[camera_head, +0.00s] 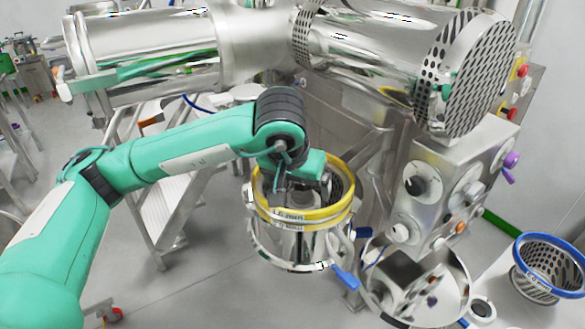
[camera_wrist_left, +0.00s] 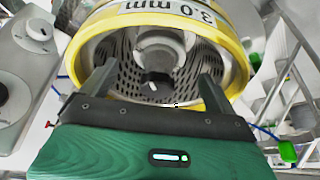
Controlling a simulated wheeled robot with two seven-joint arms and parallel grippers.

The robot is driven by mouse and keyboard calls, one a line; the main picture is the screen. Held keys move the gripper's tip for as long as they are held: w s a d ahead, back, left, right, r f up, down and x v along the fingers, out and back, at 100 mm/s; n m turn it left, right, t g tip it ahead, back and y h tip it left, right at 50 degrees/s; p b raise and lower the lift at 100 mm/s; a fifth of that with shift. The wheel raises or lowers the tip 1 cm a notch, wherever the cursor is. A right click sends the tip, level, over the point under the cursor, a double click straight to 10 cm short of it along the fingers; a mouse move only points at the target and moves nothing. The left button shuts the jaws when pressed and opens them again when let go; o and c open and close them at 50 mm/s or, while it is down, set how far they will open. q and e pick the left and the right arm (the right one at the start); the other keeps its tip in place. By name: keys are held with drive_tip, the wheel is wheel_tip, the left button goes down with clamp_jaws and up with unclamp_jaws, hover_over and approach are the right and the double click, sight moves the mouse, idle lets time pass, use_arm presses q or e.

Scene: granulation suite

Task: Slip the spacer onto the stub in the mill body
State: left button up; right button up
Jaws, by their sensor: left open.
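The mill body (camera_head: 297,245) is a shiny steel vessel in the middle of the head view. A yellow-rimmed perforated screen (camera_head: 345,205) labelled 3.0 mm sits in its top; the screen also shows in the left wrist view (camera_wrist_left: 238,60). Inside it stands a grey round hub with a dark piece (camera_wrist_left: 157,88) at its middle, seemingly the stub. I cannot make out the spacer as a separate piece. My left gripper (camera_head: 303,187) is open over the screen's mouth. Its two fingers (camera_wrist_left: 158,76) are apart on either side of the hub, with nothing clearly between them. My right gripper is out of view.
A blue-rimmed screen (camera_head: 540,275) stands on a surface at the right. A steel control box (camera_head: 455,185) with knobs stands right of the mill. A large steel cylinder (camera_head: 350,65) spans above the arm. A blue-ended handle (camera_head: 345,277) sticks out at the vessel's front.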

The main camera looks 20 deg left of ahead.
use_arm(q)
drive_tip(key=b+v, duration=0.2)
drive_tip(key=v, duration=0.7)
drive_tip(key=shift+r, duration=0.15)
drive_tip(key=shift+s, duration=0.1)
